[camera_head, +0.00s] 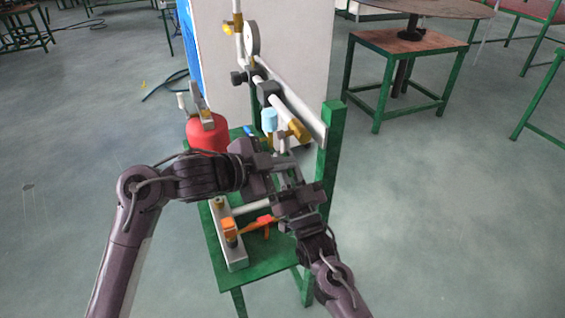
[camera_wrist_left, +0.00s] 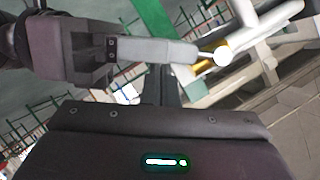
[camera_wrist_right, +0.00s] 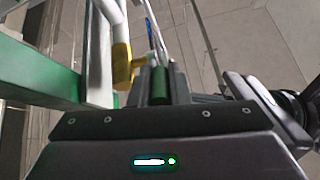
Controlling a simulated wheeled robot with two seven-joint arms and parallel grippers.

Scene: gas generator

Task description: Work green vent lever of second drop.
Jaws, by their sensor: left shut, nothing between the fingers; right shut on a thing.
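The green vent lever (camera_wrist_right: 160,85) shows in the right wrist view as a short green cylinder between my right fingers, beside a yellow brass fitting (camera_wrist_right: 122,66) on a white pipe. My right gripper (camera_head: 287,180) is shut on it; in the head view the grippers hide the lever. My left gripper (camera_head: 277,160) is shut and empty, just up and left of the right one. In the left wrist view its grey finger (camera_wrist_left: 155,50) is near a white round end (camera_wrist_left: 223,56) and a brass part (camera_wrist_left: 205,65). I cannot tell whether they touch.
White pipework with a gauge (camera_head: 252,38), a brass fitting (camera_head: 298,130) and a light blue handle (camera_head: 269,120) rises behind the grippers. A red vessel (camera_head: 207,135) stands left. A green post (camera_head: 328,150) is close right.

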